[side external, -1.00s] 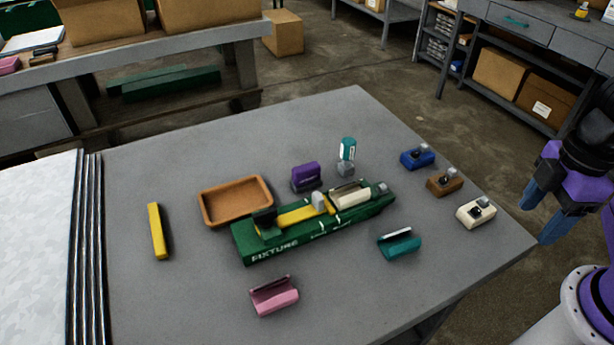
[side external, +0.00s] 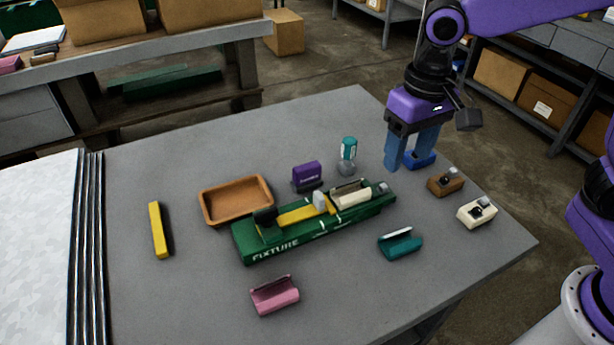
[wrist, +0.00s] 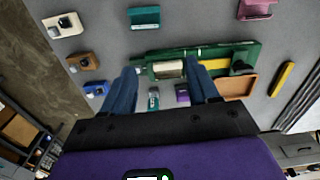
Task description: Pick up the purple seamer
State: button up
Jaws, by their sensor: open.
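The purple seamer (side external: 307,176) stands on the grey table behind the green fixture (side external: 285,236), between the brown tray and the teal-capped bottle. In the wrist view the purple seamer (wrist: 182,95) shows small beside the inner side of one finger, partly hidden. My gripper (side external: 408,168) is open and empty, fingers pointing down, over the right part of the table, to the right of the seamer and apart from it. Its blue fingers also show in the wrist view (wrist: 163,84). In the side view, the fingers partly cover the blue block (side external: 424,160).
A brown tray (side external: 207,214) is left of the seamer. A teal-capped bottle (side external: 348,155) stands between seamer and gripper. Brown (side external: 445,183) and cream (side external: 477,213) blocks sit at the right edge. Teal (side external: 400,246) and pink (side external: 274,297) pieces lie in front; a yellow bar (side external: 158,231) lies left.

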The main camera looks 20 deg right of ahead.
jog(key=w+a+m, duration=0.6)
jog(key=w+m, duration=0.3)
jog(key=w, duration=0.4)
jog(key=m, duration=1)
send_near(307, 166)
notch_tip(307, 166, down, 11)
jog(key=shift+a+r, duration=0.1)
grip_shut()
